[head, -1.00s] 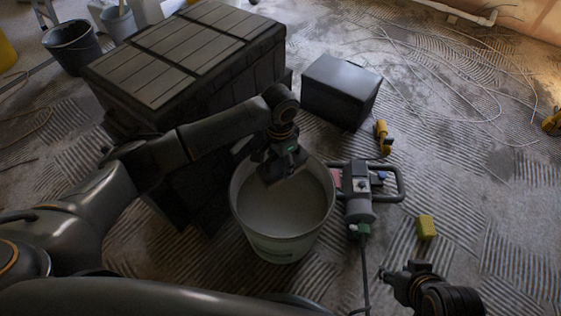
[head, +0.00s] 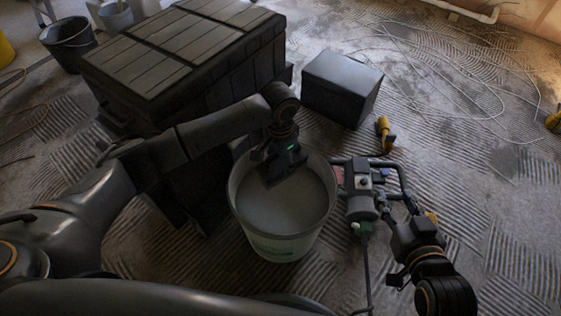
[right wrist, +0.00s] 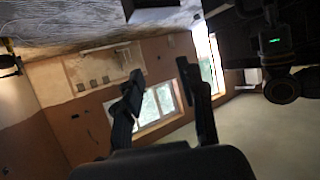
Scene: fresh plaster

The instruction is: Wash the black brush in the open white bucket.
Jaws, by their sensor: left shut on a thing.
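The open white bucket (head: 281,246) stands on the floor at the middle of the head view, with pale grey liquid (head: 287,208) inside. My left gripper (head: 283,166) reaches over its far rim, pointing down into the mouth. It is shut on the black brush (head: 286,175), a dark shape low against the liquid; its lower edge is hard to tell from the gripper, and I cannot tell how deep it sits. My right gripper (head: 398,208) is right of the bucket, near the mixer. In the right wrist view its two fingers (right wrist: 163,88) stand apart with nothing between them.
A mixer (head: 360,195) with a cable lies right of the bucket. A yellow sponge (head: 432,217) is partly hidden behind my right arm. A dark chest (head: 180,55), a black box (head: 342,85) and a yellow tool (head: 384,132) lie beyond.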

